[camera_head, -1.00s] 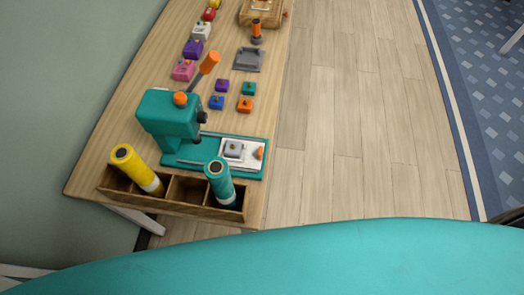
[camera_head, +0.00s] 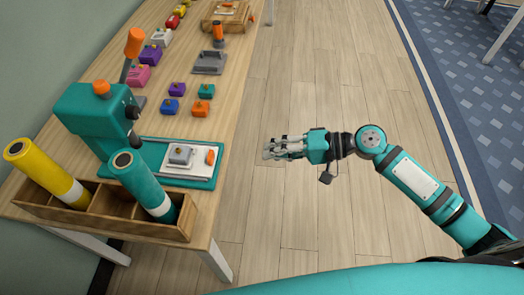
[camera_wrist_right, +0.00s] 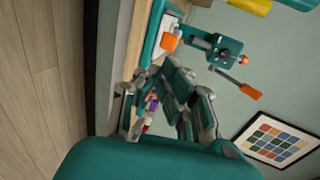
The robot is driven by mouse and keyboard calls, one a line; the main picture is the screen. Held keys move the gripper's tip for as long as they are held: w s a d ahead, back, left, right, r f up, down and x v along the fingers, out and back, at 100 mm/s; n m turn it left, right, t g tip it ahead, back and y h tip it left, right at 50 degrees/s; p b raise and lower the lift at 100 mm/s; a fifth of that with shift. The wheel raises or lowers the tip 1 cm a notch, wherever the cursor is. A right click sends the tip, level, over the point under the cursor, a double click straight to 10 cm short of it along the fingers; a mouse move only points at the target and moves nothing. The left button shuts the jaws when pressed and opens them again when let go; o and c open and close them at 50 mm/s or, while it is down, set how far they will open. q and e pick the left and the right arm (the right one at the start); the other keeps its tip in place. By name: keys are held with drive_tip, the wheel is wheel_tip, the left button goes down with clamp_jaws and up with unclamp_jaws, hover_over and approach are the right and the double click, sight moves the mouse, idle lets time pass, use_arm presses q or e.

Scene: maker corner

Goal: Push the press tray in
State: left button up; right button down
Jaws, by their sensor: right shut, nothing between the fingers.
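The teal press (camera_head: 97,118) stands on the near end of the wooden table, with its orange-tipped lever up. Its white press tray (camera_head: 190,161) sticks out to the right of the press on the teal base (camera_head: 187,179). A grey block (camera_head: 180,154) and an orange handle (camera_head: 210,157) are on the tray. My right gripper (camera_head: 268,150) is shut and empty, off the table's right edge, apart from the tray and pointing left toward it. In the right wrist view the press (camera_wrist_right: 226,50) and the tray's orange handle (camera_wrist_right: 169,42) show beyond the fingers. My left gripper is out of view.
A wooden holder (camera_head: 105,225) with a yellow roll (camera_head: 45,172) and a teal roll (camera_head: 143,184) stands at the near edge. Several small coloured blocks and a grey tray (camera_head: 209,62) lie farther back. The floor right of the table is clear.

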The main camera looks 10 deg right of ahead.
drive_tip(key=p, duration=0.2)
approach(183, 149)
drive_tip(key=d+f, duration=0.2)
drive_tip(key=f, duration=0.1)
drive_tip(key=shift+s, duration=0.25)
drive_tip(key=shift+w+a+f, duration=0.1)
drive_tip(key=shift+w+a, duration=0.1)
drive_tip(key=shift+a, duration=0.25)
drive_tip(key=w+a, duration=0.1)
drive_tip(key=a, duration=0.2)
drive_tip(key=w+a, duration=0.1)
drive_tip(key=a, duration=0.3)
drive_tip(key=w+a, duration=0.1)
drive_tip(key=a, duration=0.2)
drive_tip(key=shift+w+a, duration=0.2)
drive_tip(key=shift+a, duration=0.15)
drive_tip(key=shift+a, duration=0.1)
